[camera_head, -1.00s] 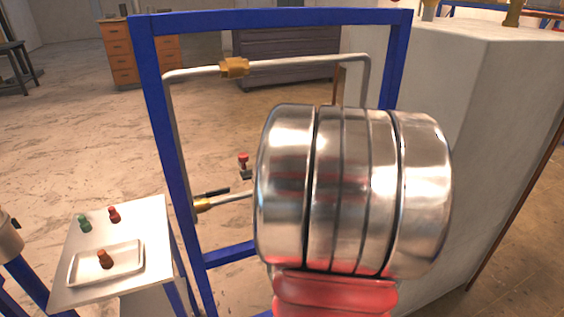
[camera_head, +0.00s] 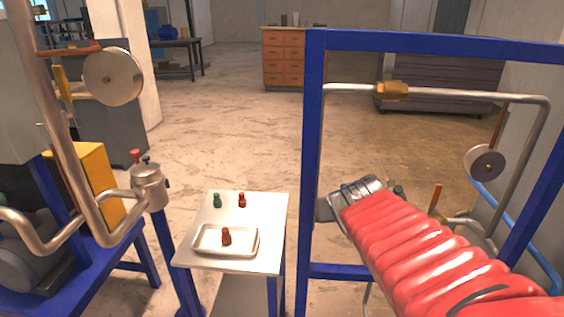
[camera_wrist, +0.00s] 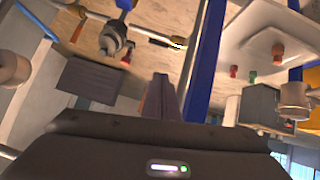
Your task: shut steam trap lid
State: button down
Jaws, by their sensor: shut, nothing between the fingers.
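A steel canister (camera_head: 148,188) that looks like the steam trap stands on the pipework at the left in the head view. A small knob shows on its top, and I cannot tell whether its lid is open or shut. What looks like the same canister (camera_wrist: 294,97) is at the right edge of the wrist view. My gripper (camera_wrist: 164,82) is shut and empty, its fingers together in the middle of the wrist view. In the head view my red-sleeved arm reaches in from the lower right. The gripper is apart from the canister, with the small table between them.
A white table (camera_head: 265,262) bears a tray (camera_head: 198,249) with a brown-red piece (camera_head: 226,236), plus green (camera_head: 217,200) and red (camera_head: 242,199) pieces. A blue frame (camera_head: 315,130) with a pipe stands beside my arm. A round disc (camera_head: 113,76) is above the left pipes.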

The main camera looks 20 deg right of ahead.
jog(key=s+a+f+n+g+y, duration=0.1)
jog(key=s+a+f+n+y, duration=0.1)
jog(key=s+a, duration=0.4)
jog(key=s+a+f+n+g+y, duration=0.2)
jog(key=s+a+y, duration=0.2)
jog(key=a, duration=1.2)
jog(key=shift+s+a+f+n, duration=0.25)
jog(key=shift+s+f+n, duration=0.05)
jog(key=shift+s, duration=0.7)
jog(key=shift+d, duration=0.1)
